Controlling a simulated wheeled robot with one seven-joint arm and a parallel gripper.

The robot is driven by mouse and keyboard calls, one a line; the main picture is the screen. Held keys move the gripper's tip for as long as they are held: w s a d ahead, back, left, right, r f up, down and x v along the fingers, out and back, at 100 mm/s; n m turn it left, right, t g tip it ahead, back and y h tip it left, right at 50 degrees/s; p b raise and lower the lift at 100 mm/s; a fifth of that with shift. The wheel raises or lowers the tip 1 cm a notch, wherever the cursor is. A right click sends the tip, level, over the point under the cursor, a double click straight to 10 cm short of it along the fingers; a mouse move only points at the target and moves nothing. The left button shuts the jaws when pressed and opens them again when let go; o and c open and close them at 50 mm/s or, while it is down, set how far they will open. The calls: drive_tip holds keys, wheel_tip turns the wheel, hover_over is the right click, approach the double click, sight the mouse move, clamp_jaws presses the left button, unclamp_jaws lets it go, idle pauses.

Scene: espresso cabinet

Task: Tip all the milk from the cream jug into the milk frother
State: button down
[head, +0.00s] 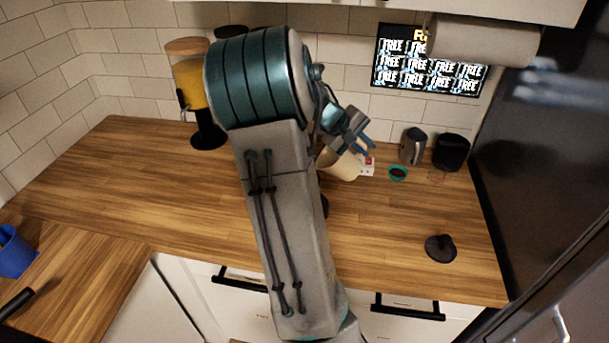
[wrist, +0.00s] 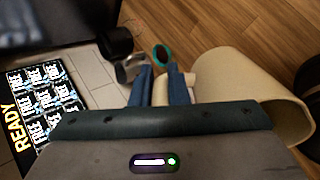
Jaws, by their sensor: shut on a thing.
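My gripper (head: 364,150) is shut on the handle of the beige cream jug (head: 338,165), over the back of the counter. In the wrist view the blue fingers (wrist: 160,72) close on the handle, and the jug's wide body (wrist: 250,78) is to their right. The jug looks tilted; the milk inside is not visible. A metal pitcher (head: 412,147) and a black container (head: 452,153) stand upright to the right, apart from the jug. I cannot tell for sure which is the milk frother. The pitcher also shows in the wrist view (wrist: 131,68).
A dark object (head: 440,248) lies at the front right. A drink dispenser (head: 190,85) stands back left. A paper roll (head: 485,42) hangs above.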

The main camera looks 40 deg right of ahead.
drive_tip(key=s+d+f+t+y+p, duration=0.2)
drive_tip(key=d+f+t+y, duration=0.1)
drive_tip(key=d+f+y, duration=0.3)
drive_tip(key=shift+s+d+f+t+y, duration=0.3)
drive_tip(key=shift+f+y, duration=0.8)
drive_tip(key=shift+f, duration=1.15)
drive_tip(key=shift+s, duration=0.1)
